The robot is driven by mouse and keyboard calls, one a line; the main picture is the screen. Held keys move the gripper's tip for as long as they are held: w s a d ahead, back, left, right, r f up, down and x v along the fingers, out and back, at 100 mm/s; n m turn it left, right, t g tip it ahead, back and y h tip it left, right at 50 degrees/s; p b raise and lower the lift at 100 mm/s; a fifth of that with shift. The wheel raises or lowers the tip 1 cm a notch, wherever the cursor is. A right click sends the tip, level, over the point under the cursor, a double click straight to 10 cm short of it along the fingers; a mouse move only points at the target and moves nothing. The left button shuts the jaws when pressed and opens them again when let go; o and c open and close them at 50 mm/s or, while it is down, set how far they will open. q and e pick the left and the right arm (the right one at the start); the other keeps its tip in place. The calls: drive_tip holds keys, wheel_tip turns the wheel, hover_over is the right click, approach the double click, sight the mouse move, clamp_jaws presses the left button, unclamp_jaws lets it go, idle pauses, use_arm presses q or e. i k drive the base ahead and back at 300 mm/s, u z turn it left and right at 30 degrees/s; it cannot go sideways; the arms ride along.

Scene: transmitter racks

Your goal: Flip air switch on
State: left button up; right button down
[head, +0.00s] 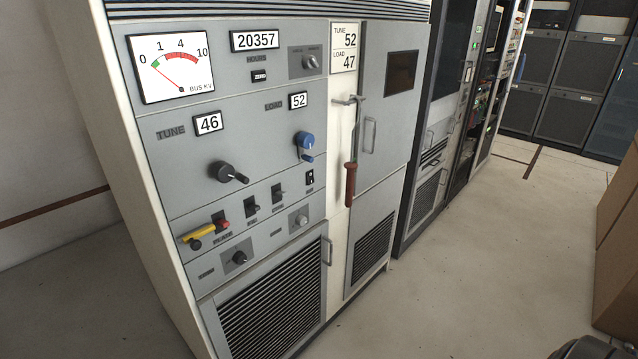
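The grey transmitter cabinet (235,145) fills the left and middle of the head view. Its lower control row has a dark lever switch (252,208), a second dark lever switch (278,194) and a small black rocker switch (310,178). The labels under them are too small to read, so I cannot tell which one is the air switch or whether it is on. A yellow handle (198,232) and a red knob (222,224) sit at the left end of this row. Neither of my grippers is in view.
A black crank (228,172) and a blue crank (305,145) stick out above the switches. A red-handled hook (350,185) hangs on the cabinet's white post. Brown boxes (618,235) stand at the right edge. The floor (470,270) between is clear.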

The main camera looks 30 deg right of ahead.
sight(310, 174)
drive_tip(key=k, duration=0.5)
drive_tip(key=z, duration=1.25)
drive_tip(key=i, duration=0.9)
drive_tip(key=u, duration=1.85)
